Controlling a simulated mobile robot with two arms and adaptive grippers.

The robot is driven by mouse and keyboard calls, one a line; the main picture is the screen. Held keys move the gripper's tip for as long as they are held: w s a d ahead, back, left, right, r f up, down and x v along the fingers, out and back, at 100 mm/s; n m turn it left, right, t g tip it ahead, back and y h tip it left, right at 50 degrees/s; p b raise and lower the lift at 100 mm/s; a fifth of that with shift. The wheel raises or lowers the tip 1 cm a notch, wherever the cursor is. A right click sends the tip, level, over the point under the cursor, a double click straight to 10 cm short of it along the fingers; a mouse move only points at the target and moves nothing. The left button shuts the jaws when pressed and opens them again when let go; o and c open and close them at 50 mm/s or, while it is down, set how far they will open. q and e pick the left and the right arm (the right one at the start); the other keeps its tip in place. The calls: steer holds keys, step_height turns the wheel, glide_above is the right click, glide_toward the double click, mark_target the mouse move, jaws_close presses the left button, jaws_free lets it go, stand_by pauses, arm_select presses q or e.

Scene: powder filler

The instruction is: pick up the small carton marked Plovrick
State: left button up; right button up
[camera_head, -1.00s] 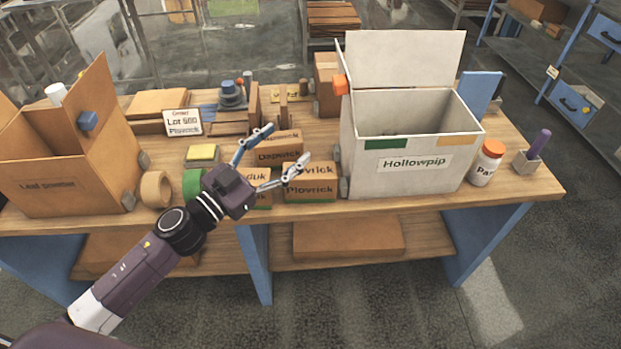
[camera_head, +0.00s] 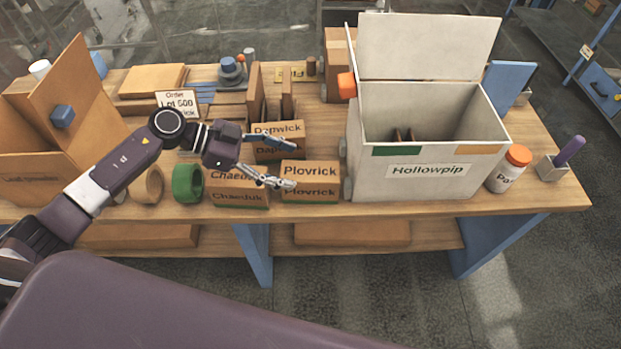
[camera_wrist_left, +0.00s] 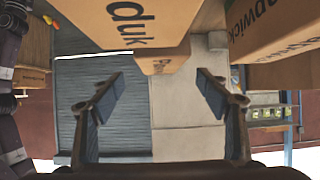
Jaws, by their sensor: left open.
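Small brown cartons marked Plovrick (camera_head: 310,171) stand stacked near the table's front edge, left of the white box. My left gripper (camera_head: 292,166) is open and empty, its fingers pointing right. One finger overlaps the cartons' left edge in the head view; I cannot tell whether it touches. In the left wrist view, a carton with a "P" (camera_wrist_left: 163,62) shows ahead between the open fingers (camera_wrist_left: 160,76), mostly cut off by a nearer Chaeduk carton (camera_wrist_left: 130,22). Chaeduk cartons (camera_head: 238,198) stand directly left of the Plovrick ones. My right gripper is out of view.
Dapwick cartons (camera_head: 290,128) stand just behind. The open white box Hollowpip (camera_head: 428,184) is close on the right, with a jar (camera_head: 507,172) beyond it. A green tape roll (camera_head: 187,183) and an open brown box (camera_head: 85,90) are to the left.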

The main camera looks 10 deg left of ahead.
mark_target(308, 170)
arm_select(q)
steer(key=x, duration=0.3)
steer(key=shift+p, duration=0.4)
steer(key=shift+w+d+f, duration=0.2)
steer(key=shift+d+f, duration=0.25)
steer(key=shift+d, duration=0.05)
steer(key=c, duration=1.8)
steer(key=shift+w+r, duration=0.1)
jaws_close()
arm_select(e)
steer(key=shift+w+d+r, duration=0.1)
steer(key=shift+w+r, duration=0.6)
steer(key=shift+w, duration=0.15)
